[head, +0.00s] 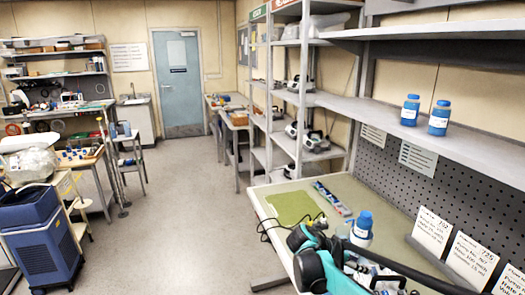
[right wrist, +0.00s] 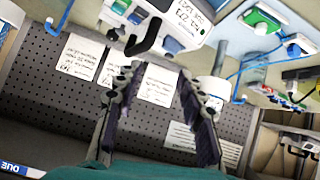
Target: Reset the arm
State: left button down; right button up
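My right gripper (right wrist: 158,112) is open in the right wrist view, with nothing between its two dark fingers. It faces the pegboard and its white cards. In the head view my right arm (head: 318,265), teal and black, is over the front of the workbench at the lower right. It hides part of the bench there. A white pump with a numbered label (right wrist: 185,22) is at the top of the right wrist view, beyond the fingers and apart from them as far as I can tell. My left gripper is in neither view.
The workbench (head: 262,197) holds a green mat (head: 291,207), a black cable and a blue-capped bottle (head: 362,226). Two blue bottles (head: 410,110) stand on the shelf above. Printed cards (head: 432,231) lean on the pegboard (head: 460,195). The floor (head: 190,215) at centre left is clear.

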jog(key=s+a+f+n+t+y, duration=0.1)
jog(key=s+a+n+y, duration=0.4)
jog(key=s, duration=0.7)
jog(key=s+a+f+n+t+y, duration=0.1)
jog(key=s+a+n+t+y, duration=0.2)
jog(key=s, duration=1)
jog(key=a+n+y, duration=0.2)
jog(key=a+n, duration=0.3)
jog(key=shift+s+f, duration=0.2)
jog(key=shift+f, duration=0.1)
